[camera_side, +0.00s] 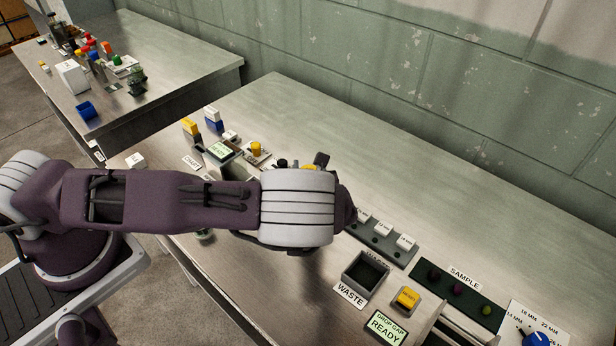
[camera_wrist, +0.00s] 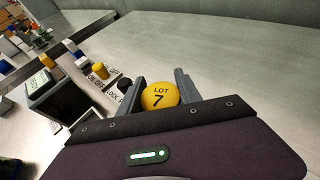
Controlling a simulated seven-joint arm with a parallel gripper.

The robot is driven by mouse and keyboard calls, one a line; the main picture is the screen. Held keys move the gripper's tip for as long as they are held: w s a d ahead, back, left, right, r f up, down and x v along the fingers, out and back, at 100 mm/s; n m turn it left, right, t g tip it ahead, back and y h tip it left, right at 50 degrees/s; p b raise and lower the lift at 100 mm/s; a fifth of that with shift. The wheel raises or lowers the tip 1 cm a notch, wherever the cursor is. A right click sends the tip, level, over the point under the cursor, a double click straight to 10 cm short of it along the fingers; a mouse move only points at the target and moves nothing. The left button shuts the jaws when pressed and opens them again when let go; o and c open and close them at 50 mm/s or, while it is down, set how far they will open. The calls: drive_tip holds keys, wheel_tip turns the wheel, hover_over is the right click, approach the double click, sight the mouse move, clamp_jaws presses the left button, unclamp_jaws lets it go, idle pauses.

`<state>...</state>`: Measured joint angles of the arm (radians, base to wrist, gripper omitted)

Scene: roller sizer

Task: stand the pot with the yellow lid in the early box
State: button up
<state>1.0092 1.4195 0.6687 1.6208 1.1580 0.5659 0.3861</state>
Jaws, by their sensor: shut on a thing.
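The pot with the yellow lid (camera_wrist: 160,97), marked LOT 7, sits between the two fingers of my gripper (camera_wrist: 161,86) in the wrist view. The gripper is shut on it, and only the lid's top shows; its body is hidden. In the side view a bit of yellow shows behind my wrist, near a dark fingertip (camera_side: 321,159), with most of the gripper hidden. I cannot tell the pot's height above the bench. I see no box with a readable early label in either view.
A dark open box (camera_side: 354,282) labelled WASTE stands right of my wrist, beside a yellow button (camera_side: 407,298) and a green READY display (camera_side: 387,328). A SAMPLE tray (camera_side: 428,267) lies further right. A small yellow cylinder (camera_side: 256,149) stands left. The bench's back (camera_side: 330,115) is clear.

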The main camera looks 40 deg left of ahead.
drive_tip(key=shift+f, duration=1.3)
